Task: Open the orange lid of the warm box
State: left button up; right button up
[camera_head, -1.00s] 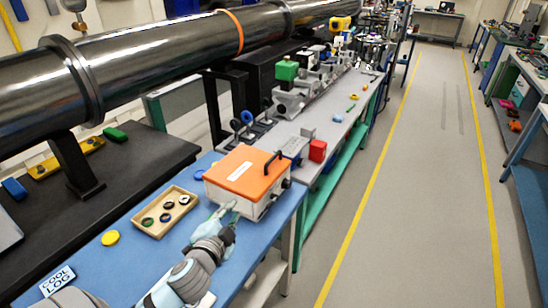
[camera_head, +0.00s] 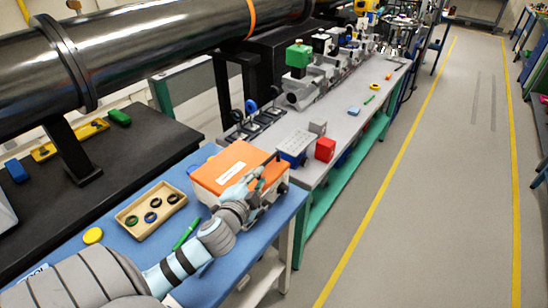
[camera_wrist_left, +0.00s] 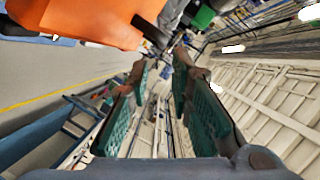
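The warm box is a pale box with an orange lid (camera_head: 225,162) on the blue bench. The lid lies closed on it. A black handle (camera_head: 267,159) stands at the lid's right edge. My left gripper (camera_head: 260,179) is at the box's near right side, close to the handle, and covers part of the lid and front. In the left wrist view its two green-padded fingers (camera_wrist_left: 161,88) are apart with nothing between them. The orange lid (camera_wrist_left: 85,20) fills the upper left there, with dark parts just beyond the fingertips. My right gripper is not in view.
A wooden tray (camera_head: 130,226) with several dark rings, a green pen (camera_head: 186,232) and a yellow disc (camera_head: 93,236) lie left of the box. A red cube (camera_head: 325,149) and a keypad-like device (camera_head: 294,147) stand behind it. The aisle on the right is clear.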

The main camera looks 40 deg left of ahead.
aim_at(267, 163)
pick_arm(q)
jog(key=x, duration=1.1)
jog(key=shift+b, duration=0.3)
jog(key=shift+a+r, duration=0.1)
jog(key=shift+a, duration=0.05)
jog(key=shift+c, duration=0.4)
grip_shut()
